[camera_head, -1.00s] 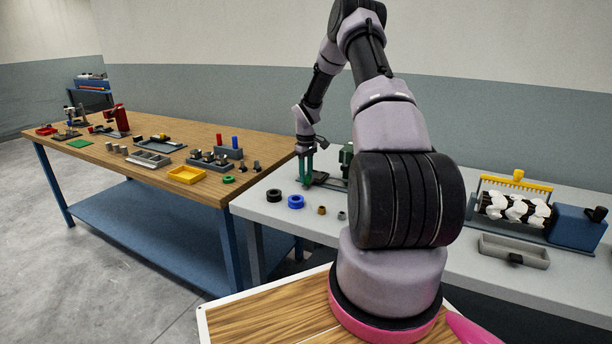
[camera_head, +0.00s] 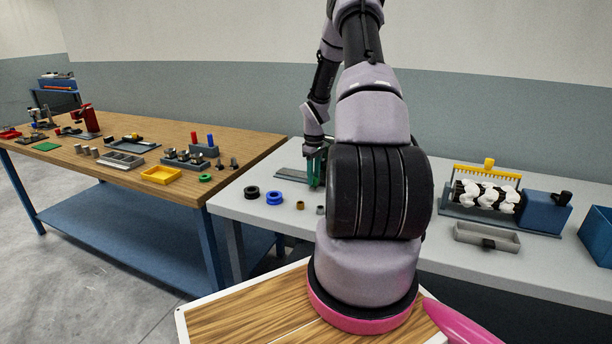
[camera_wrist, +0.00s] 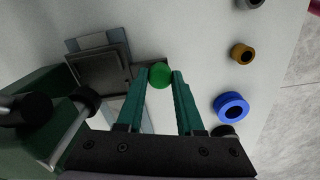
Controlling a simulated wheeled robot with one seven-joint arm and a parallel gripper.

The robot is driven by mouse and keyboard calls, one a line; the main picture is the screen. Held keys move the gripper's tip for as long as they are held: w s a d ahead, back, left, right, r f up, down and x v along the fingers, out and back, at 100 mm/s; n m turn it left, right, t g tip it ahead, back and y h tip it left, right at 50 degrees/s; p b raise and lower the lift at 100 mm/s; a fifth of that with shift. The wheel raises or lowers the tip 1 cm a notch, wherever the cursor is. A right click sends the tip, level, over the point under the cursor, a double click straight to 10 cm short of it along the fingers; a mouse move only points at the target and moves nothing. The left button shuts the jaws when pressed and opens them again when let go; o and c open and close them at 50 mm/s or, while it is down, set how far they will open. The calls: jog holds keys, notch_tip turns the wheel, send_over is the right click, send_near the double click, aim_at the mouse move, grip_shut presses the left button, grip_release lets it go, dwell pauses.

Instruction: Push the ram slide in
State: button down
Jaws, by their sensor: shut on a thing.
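The ram slide shows in the wrist view as a dark grey block (camera_wrist: 98,70) on a paler metal plate, with a round green knob (camera_wrist: 160,75) at its side. My gripper (camera_wrist: 160,78) is shut on the green knob, one green finger on each side. In the head view my gripper (camera_head: 315,168) is low over the back table, and a flat grey base plate (camera_head: 290,176) shows to its left. My arm hides the slide there. A dark green machine body (camera_wrist: 40,115) with black round ends and a shiny rod stands left of the fingers in the wrist view.
On the grey table (camera_head: 245,205), a black ring (camera_head: 251,192), a blue ring (camera_head: 274,198) and a brass bush (camera_head: 300,205) lie in front of the gripper.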

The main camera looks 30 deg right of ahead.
jog(key=shift+s+d, duration=0.15)
jog(key=shift+d, duration=0.05)
jog(key=c, duration=0.5)
grip_release()
jog(key=shift+s+d, duration=0.1)
jog(key=shift+c, duration=0.2)
jog(key=shift+r, duration=0.2)
notch_tip(320, 180, up, 10)
jog(key=shift+r, duration=0.2)
